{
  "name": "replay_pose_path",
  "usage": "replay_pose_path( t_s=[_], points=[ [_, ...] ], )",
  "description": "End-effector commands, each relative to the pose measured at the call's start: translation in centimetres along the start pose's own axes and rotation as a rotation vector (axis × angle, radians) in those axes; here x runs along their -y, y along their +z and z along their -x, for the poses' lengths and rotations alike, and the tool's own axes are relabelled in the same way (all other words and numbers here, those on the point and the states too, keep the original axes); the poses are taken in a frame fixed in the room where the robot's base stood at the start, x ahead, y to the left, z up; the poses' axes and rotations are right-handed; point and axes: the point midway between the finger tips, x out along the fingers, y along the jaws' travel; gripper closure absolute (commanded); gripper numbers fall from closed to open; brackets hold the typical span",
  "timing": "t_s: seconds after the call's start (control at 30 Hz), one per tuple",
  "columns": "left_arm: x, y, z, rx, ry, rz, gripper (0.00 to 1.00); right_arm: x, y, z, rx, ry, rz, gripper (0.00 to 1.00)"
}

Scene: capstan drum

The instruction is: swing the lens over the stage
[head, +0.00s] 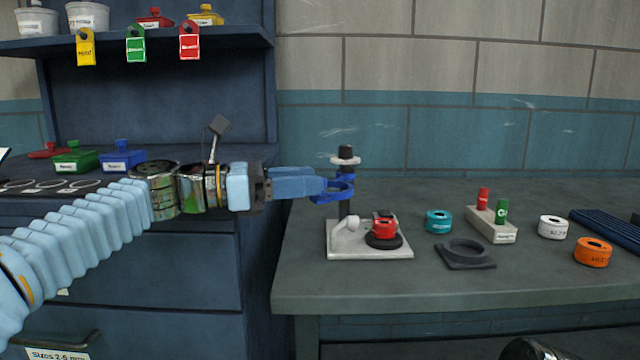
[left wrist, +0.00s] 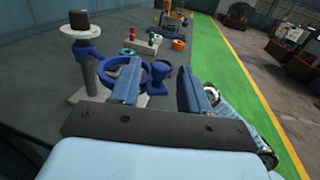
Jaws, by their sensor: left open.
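A stand with a pale base (head: 342,247) and a dark post (head: 345,208) is on the right bench. Its blue lens arm with a ring (head: 340,195) is beside my fingertips, partly hidden by them; the ring shows left of my fingers in the left wrist view (left wrist: 103,72). A blue knob (left wrist: 158,72) appears between my fingers there; contact cannot be told. A red piece (head: 384,229) sits on a round black stage (head: 383,241) on the base, right of the post. My left gripper (head: 322,187) is open, at ring height.
A dark square holder (head: 466,254), a teal ring (head: 438,221), a block with red and green pegs (head: 491,223), a white ring (head: 552,227) and an orange ring (head: 592,252) lie right of the stand. A shelf unit (head: 160,75) is at left. The bench front is clear.

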Motion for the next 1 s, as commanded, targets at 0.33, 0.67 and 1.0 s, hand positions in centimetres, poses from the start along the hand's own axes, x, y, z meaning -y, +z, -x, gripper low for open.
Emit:
replay_pose_path(
  t_s=[0.33,0.67,1.0],
  points=[
    [0.0,0.1,-3.2,0.001,0.0,0.0,0.54,0.2,0.0,0.2,0.001,-0.001,0.001,0.57],
    [0.0,0.1,-3.2,0.001,0.001,0.0,0.71,0.2,0.0,0.2,0.001,-0.001,0.001,0.57],
    [0.0,0.1,-3.2,0.001,0.001,0.0,1.0,0.1,0.0,0.2,0.001,-0.001,0.001,0.57]
  ],
)
